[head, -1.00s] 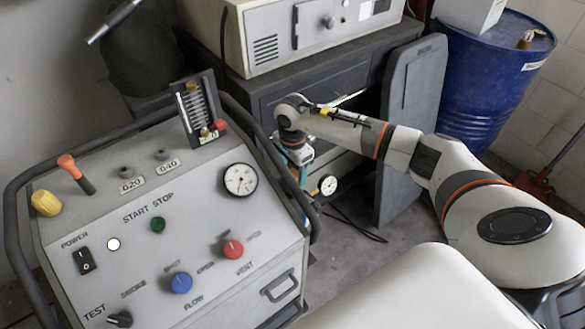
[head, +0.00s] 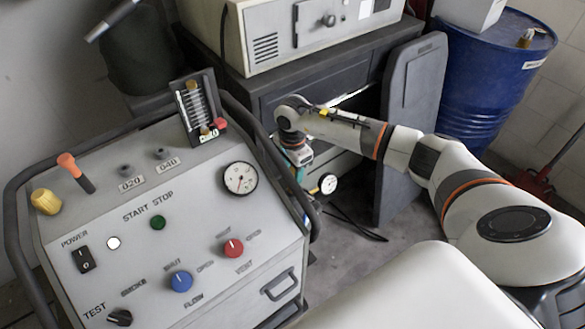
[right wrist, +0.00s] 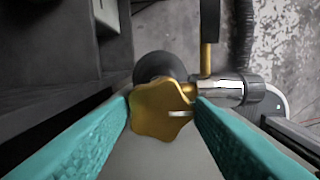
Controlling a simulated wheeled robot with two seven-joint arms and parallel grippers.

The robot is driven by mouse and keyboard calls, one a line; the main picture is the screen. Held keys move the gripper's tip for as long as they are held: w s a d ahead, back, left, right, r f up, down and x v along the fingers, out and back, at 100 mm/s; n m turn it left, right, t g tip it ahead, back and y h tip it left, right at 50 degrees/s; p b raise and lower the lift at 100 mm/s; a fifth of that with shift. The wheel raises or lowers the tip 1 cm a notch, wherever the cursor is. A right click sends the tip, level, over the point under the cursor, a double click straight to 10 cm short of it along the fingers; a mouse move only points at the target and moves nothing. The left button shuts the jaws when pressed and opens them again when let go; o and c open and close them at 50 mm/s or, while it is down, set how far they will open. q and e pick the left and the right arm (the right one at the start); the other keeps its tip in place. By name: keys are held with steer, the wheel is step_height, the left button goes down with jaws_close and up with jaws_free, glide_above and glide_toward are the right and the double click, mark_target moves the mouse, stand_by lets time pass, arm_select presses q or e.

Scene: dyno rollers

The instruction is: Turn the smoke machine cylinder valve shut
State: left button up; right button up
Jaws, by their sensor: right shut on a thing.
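The brass, lobed cylinder valve knob (right wrist: 160,110) sits in the middle of the right wrist view, on top of the cylinder (right wrist: 150,160). My right gripper (right wrist: 163,112) has its teal fingers shut on the knob, one on each side. A chrome fitting (right wrist: 228,89) runs right from the valve. In the head view my right gripper (head: 301,174) points down beyond the smoke machine (head: 210,230), beside a small white gauge (head: 327,184). The knob is hidden there by my wrist and the machine. My left gripper is not in view.
The smoke machine's dark tube frame (head: 285,185) stands close left of my right gripper. A dark cabinet (head: 350,60) with a beige instrument (head: 300,35) is behind, with an open grey door (head: 412,110) to the right. A blue drum (head: 490,80) stands farther right.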

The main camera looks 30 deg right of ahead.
steer(key=m, duration=0.4)
steer(key=shift+m+b, duration=0.3)
steer(key=shift+b, duration=0.1)
steer(key=m, duration=0.4)
steer(key=shift+m, duration=0.3)
steer(key=m, duration=0.4)
steer(key=shift+m, duration=0.3)
steer(key=m, duration=0.4)
steer(key=shift+p, duration=0.3)
steer(key=m+p, duration=0.1)
steer(key=m, duration=0.4)
steer(key=shift+r, duration=0.1)
steer(key=m+p, duration=0.1)
steer(key=m, duration=0.3)
steer(key=shift+m, duration=0.3)
steer(key=m+p, duration=0.2)
steer(key=m, duration=0.2)
steer(key=shift+m+p, duration=0.9)
steer(key=shift+m, duration=1.1)
steer(key=shift+w+d, duration=0.1)
